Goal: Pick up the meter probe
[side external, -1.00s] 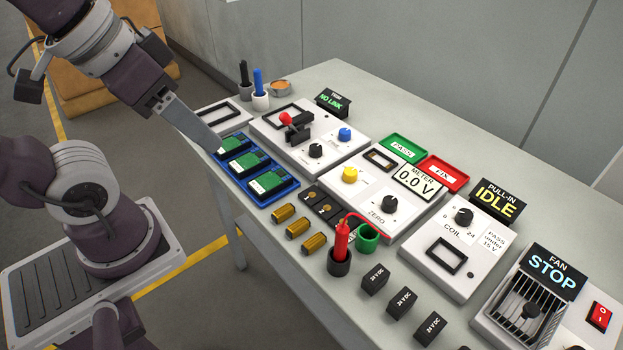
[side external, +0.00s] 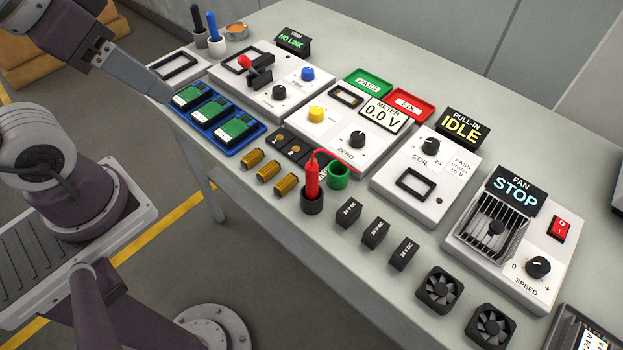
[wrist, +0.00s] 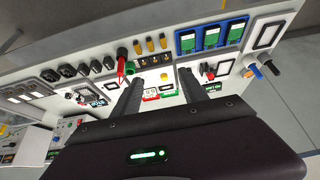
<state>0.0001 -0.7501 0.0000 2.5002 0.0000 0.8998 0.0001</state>
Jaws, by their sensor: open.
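The red meter probe (side external: 312,180) stands upright in a black round holder (side external: 312,203) near the front of the bench. A red lead curves from its top towards the meter panel. In the wrist view the probe (wrist: 121,66) shows just beyond and left of the left finger. My gripper (side external: 163,92) is by the left end of the blue tray in the side view, well to the left of the probe. In the wrist view my gripper (wrist: 157,82) is open, its two fingers apart with nothing held between them.
A green cup (side external: 338,176) stands right beside the probe's holder. Brass cylinders (side external: 268,171) lie to its left and black 24 V DC blocks (side external: 375,232) to its right. The meter panel (side external: 335,130) is behind. The blue tray (side external: 240,150) holds green boards.

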